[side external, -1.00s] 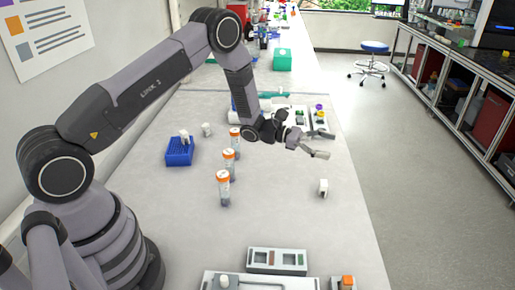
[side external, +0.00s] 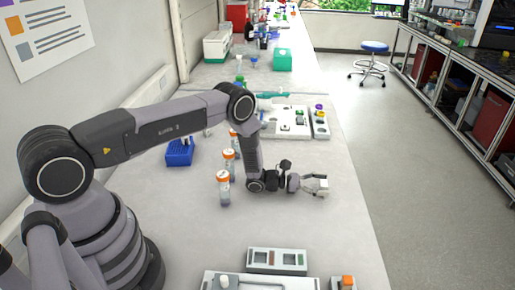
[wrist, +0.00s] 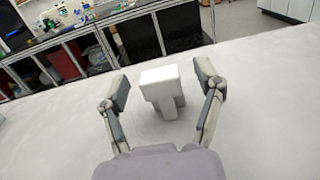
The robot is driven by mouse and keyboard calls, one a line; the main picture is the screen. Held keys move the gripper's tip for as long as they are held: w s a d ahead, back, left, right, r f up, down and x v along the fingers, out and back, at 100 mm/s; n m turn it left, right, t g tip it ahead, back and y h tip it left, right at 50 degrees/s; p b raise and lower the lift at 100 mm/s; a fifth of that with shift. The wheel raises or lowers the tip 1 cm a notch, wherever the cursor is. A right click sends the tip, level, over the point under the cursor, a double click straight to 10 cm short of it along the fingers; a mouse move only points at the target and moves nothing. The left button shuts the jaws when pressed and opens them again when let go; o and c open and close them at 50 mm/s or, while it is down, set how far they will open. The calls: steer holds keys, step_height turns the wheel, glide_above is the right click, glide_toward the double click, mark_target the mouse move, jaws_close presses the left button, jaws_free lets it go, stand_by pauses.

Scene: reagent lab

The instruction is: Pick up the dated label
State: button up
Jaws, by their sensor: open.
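A small white block-like piece (wrist: 160,75), which I take to be the dated label, stands on the bench in the wrist view. No writing shows on the face turned to me. My gripper (wrist: 163,88) is open, with one finger to the left of the piece and one to the right. Gaps show on both sides, so the fingers look apart from it. In the side external view my gripper (side external: 320,186) is low over the right part of the bench, and I cannot clearly separate the white piece from the fingers there.
Orange-capped tubes (side external: 224,188) stand in a row left of my gripper. A blue rack (side external: 179,153) is farther left. A grey tray (side external: 277,261) lies at the front. A white board (side external: 289,112) with small items lies behind. The bench's right edge is close.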

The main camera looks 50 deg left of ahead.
steer(key=shift+w+d, duration=0.2)
steer(key=shift+d, duration=0.05)
steer(key=c, duration=0.9)
steer(key=shift+o, duration=0.2)
